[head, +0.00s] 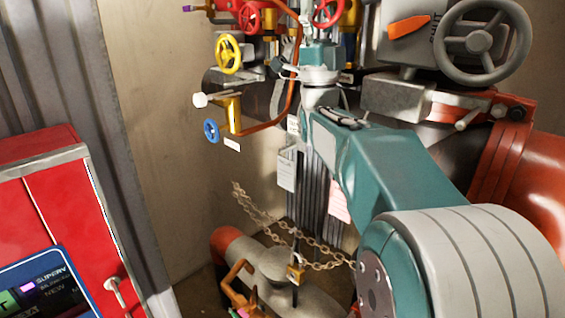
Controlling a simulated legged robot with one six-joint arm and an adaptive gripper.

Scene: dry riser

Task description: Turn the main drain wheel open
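Several handwheels show in the head view, and no readable label tells which is the main drain wheel. A yellow wheel (237,54) is at upper left, with a small blue wheel (211,131) below it. One red wheel (250,18) is at the top, and another red wheel (328,13) is just above my wrist, partly cut off. A large grey wheel (477,41) is at upper right beside an orange pointer (408,27). My teal and grey arm reaches up from lower right toward the red wheels. My gripper's fingers cannot be made out among the pipes.
A red cabinet (62,220) with a blue panel stands at left. A chain (290,232) with a brass padlock (296,270) hangs low over a pipe. Paper tags (287,171) hang mid-picture. A thick orange-red pipe (525,185) is at right. Bare wall lies left of the valves.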

